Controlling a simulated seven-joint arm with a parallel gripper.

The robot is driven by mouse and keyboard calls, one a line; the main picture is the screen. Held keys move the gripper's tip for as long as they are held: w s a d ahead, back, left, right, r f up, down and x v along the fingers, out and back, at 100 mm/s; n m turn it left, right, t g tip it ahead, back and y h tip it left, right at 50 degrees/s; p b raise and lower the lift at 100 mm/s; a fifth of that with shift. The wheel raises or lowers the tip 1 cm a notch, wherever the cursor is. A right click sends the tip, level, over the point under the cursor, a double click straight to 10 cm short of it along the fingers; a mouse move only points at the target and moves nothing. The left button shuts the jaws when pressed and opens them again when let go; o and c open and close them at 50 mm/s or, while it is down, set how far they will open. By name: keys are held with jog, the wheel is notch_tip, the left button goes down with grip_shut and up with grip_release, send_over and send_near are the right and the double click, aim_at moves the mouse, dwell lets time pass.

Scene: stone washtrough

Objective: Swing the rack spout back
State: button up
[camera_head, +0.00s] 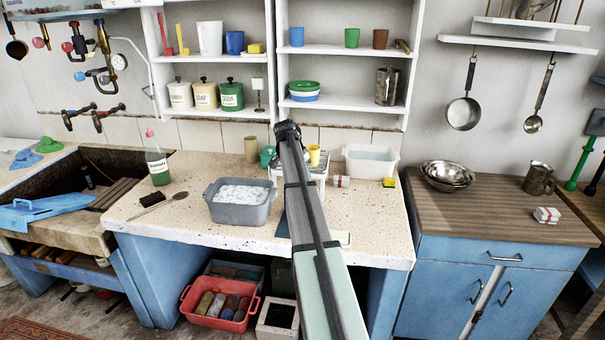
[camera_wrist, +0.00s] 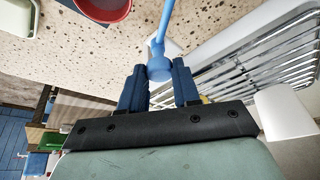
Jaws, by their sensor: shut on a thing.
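The rack spout (camera_wrist: 159,66) shows in the wrist view as a blue rod with a round knob at its near end, beside a white wire rack (camera_wrist: 255,65). My gripper (camera_wrist: 160,85) has its two dark blue fingers shut on the knob, one on each side. The rod runs up and away from the fingers to the top edge of the view. In the head view my arm covers the middle of the counter; the gripper and the spout cannot be made out there. Part of the white rack (camera_head: 322,173) shows beside the arm.
A grey basin with white contents (camera_head: 238,215) stands left of my arm on the speckled counter (camera_head: 150,222). A yellow cup (camera_head: 314,155) and a white tub (camera_head: 370,162) stand to the right. A red bowl (camera_wrist: 103,8) and a white block-like thing (camera_wrist: 285,112) are near the gripper.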

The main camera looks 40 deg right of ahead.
jog(key=o, duration=0.8)
jog(key=shift+c, duration=0.2)
